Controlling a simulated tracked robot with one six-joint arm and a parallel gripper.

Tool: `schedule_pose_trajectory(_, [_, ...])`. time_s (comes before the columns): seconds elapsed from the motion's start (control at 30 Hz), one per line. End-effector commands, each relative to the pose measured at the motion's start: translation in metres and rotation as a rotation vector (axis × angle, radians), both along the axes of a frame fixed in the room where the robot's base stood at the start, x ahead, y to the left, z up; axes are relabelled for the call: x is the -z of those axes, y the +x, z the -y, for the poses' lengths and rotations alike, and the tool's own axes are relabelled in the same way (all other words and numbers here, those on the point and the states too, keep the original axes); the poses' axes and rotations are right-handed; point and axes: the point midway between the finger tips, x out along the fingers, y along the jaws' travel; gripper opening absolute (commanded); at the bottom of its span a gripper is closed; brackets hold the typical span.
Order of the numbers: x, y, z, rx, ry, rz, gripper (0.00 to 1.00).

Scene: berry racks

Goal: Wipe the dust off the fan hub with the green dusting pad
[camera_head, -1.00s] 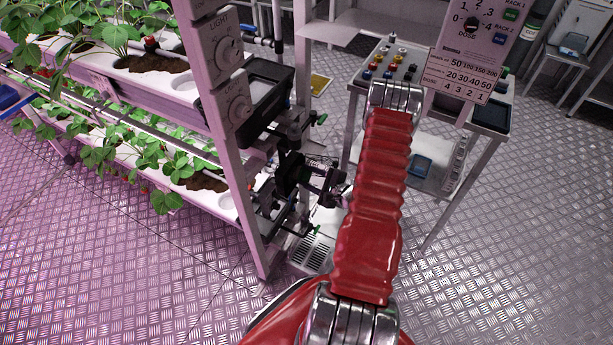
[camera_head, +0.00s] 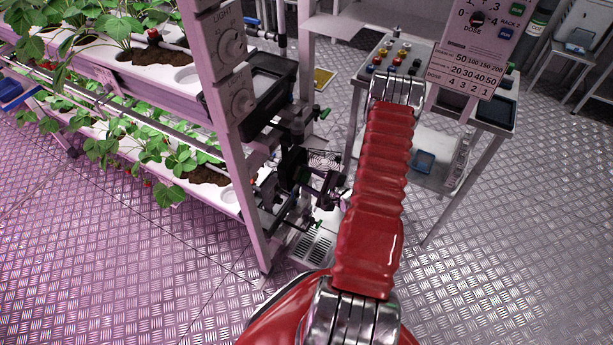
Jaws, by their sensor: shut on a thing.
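My red arm (camera_head: 375,200) rises from the bottom middle to its metal elbow joint (camera_head: 398,90). The part past that joint is hidden behind it, and I cannot make out my gripper. I cannot make out the green dusting pad or the fan hub either. Dark machinery (camera_head: 300,170) stands between the rack's end post and my arm; its parts are too small and dark to tell apart.
A plant rack (camera_head: 95,70) with strawberry plants fills the left; its end post (camera_head: 228,130) carries dials. A trolley (camera_head: 485,125) with coloured knobs and a dose panel stands behind and right of my arm. The metal floor (camera_head: 530,260) is clear at the right.

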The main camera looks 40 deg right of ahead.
Motion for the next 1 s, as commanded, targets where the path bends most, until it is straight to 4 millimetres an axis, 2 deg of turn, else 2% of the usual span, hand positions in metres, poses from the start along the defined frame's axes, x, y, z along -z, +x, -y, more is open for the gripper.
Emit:
schedule_pose_trajectory(0.47, [0.000,0.004,0.001,-0.001,-0.001,0.001,0.21])
schedule_pose_trajectory(1.0, [0.000,0.017,0.032,-0.001,-0.001,0.001,0.21])
